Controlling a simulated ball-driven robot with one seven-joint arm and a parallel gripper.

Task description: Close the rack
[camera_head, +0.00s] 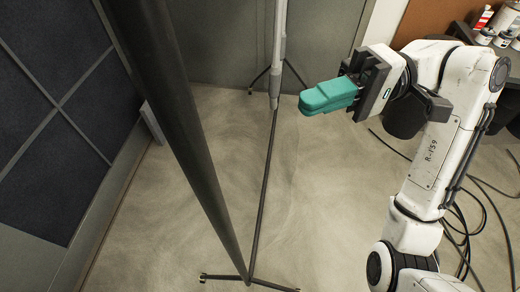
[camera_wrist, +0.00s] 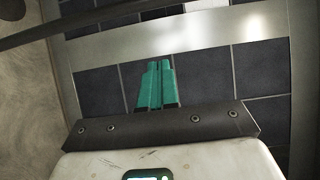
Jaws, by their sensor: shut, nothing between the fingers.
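A rack-like stand with a thick dark upright (camera_head: 178,110) and a thin dark bar (camera_head: 262,190) along the floor stands in front of me. A pale upright (camera_head: 278,50) rises at its far end. Whether this is the task's rack, I cannot tell; no door or drawer shows on it. A dark bar (camera_wrist: 85,20) crosses the top left of the wrist view. My gripper (camera_head: 304,102) has teal fingers pressed together and empty, right of the stand in the picture. The fingers (camera_wrist: 160,63) also show together in the wrist view, pointing towards a dark tiled panel.
A grey-framed panel with dark tiles (camera_head: 50,90) stands at the left; a similar tiled panel (camera_wrist: 205,75) fills much of the wrist view. Bottles (camera_head: 483,18) stand on a dark surface at the upper right. Black cables (camera_head: 480,205) lie on the floor at right. Floor around the stand is clear.

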